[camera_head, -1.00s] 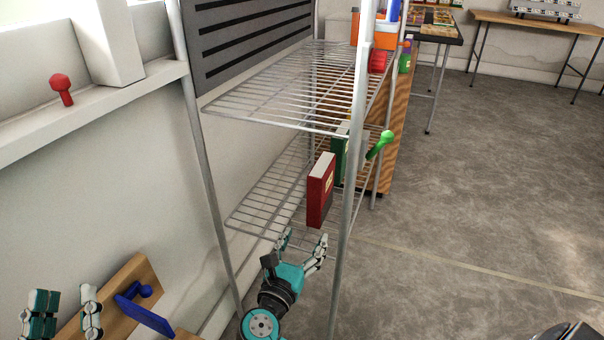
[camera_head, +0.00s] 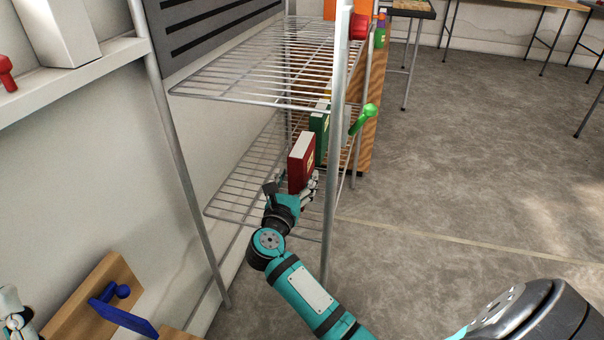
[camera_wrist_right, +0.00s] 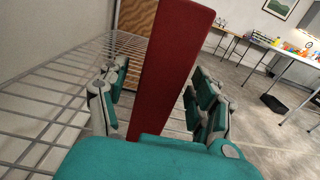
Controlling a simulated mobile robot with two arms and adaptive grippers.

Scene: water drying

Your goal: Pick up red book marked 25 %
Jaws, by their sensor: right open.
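The red book (camera_head: 301,163) stands upright on the lower wire shelf (camera_head: 240,201), near its front. My right gripper (camera_head: 290,189) is open at the near end of the book. In the right wrist view the red book (camera_wrist_right: 168,75) rises between the two spread fingers (camera_wrist_right: 158,98), with gaps visible on both sides. A green book (camera_head: 318,125) stands behind the red one. Part of my left gripper (camera_head: 15,316) shows at the bottom left edge; its jaw state cannot be told.
The upper wire shelf (camera_head: 235,85) lies above the book. A metal post (camera_head: 335,170) stands just right of it. A green knobbed object (camera_head: 363,118) is beside the post. A blue object (camera_head: 122,315) and wooden board are at lower left.

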